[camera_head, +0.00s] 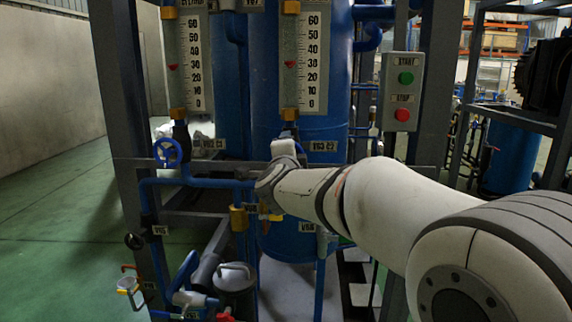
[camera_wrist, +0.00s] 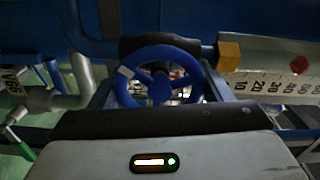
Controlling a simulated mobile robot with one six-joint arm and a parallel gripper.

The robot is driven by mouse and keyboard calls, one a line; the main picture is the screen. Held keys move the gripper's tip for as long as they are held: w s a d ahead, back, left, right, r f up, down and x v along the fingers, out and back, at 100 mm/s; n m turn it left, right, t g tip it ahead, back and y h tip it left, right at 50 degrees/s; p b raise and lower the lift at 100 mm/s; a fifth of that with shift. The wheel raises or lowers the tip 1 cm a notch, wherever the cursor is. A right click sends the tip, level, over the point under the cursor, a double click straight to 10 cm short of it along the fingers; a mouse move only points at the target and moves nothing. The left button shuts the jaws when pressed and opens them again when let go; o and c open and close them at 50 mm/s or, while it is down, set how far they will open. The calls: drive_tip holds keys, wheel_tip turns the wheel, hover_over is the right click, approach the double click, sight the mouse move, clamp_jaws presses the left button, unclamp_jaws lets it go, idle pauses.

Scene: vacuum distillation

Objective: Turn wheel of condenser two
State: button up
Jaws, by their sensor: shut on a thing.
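The blue wheel (camera_wrist: 160,91) of condenser two fills the middle of the wrist view, face on, with a small pale tag on its left rim. My gripper (camera_wrist: 158,76) has one finger on each side of the wheel and is shut on it. In the head view, my arm reaches to just below the right gauge (camera_head: 304,60), by the label reading C2 (camera_head: 323,146). My wrist hides the wheel and the fingertips there.
Another blue wheel (camera_head: 168,152) stands to the left, below the left gauge (camera_head: 190,62). A start/stop box (camera_head: 401,92) hangs right of the right gauge. Blue pipes and a dark frame post (camera_head: 122,90) surround the work area. The green floor at left is open.

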drive_tip(key=shift+f+m+b, duration=0.2)
drive_tip(key=shift+m+b, duration=1.7)
drive_tip(key=shift+m, duration=1.1)
drive_tip(key=shift+r, duration=0.1)
drive_tip(key=o, duration=1)
drive_tip(key=shift+s, duration=0.1)
drive_tip(key=s+p, duration=0.1)
drive_tip(key=s, duration=0.6)
drive_tip(key=shift+s+a, duration=0.15)
drive_tip(key=shift+s, duration=0.15)
